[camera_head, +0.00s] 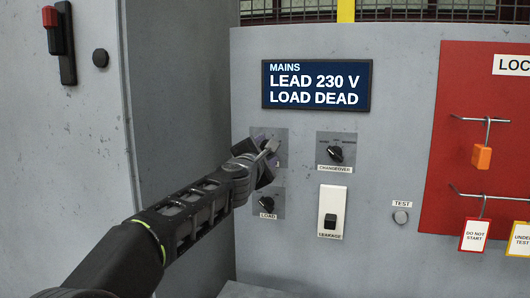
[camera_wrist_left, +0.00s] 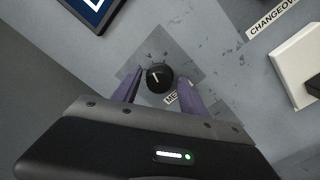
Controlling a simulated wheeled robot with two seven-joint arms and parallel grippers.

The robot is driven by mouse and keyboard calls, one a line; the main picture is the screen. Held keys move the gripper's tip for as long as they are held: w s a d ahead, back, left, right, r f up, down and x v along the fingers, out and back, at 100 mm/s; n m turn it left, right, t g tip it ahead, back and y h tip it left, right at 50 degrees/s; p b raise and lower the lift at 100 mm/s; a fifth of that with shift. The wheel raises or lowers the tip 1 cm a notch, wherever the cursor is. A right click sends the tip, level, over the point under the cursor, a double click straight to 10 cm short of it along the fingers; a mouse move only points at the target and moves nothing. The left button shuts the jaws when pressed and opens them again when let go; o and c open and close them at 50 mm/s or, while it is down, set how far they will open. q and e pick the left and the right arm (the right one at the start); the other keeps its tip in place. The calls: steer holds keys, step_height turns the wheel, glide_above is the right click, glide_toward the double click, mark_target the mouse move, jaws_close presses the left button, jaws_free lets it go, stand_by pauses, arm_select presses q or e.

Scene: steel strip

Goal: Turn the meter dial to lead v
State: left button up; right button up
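The meter dial (camera_wrist_left: 159,77) is a round black knob with a white pointer mark, on a grey square plate with a partly hidden label starting "ME". In the left wrist view the pointer leans to the upper left. My left gripper (camera_head: 266,152) is at this plate (camera_head: 282,134) in the head view and hides most of the dial. In the left wrist view its two purple fingers stand apart on either side of the dial, with gaps showing; I see no clear contact. The display (camera_head: 317,85) reads "MAINS, LEAD 230 V, LOAD DEAD". My right gripper is not in view.
The changeover knob (camera_head: 336,153) is to the right, the load knob (camera_head: 266,204) just below my gripper. A leakage switch (camera_head: 331,222) and test button (camera_head: 400,216) are lower right. A red lockout board (camera_head: 450,90) with hooks and tags is at far right.

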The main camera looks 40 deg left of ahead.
arm_select(q)
steer(key=shift+o, duration=0.4)
steer(key=shift+s, duration=0.1)
steer(key=b+v, duration=0.1)
steer(key=v, duration=0.6)
steer(key=shift+s, duration=0.3)
steer(key=shift+d, duration=0.15)
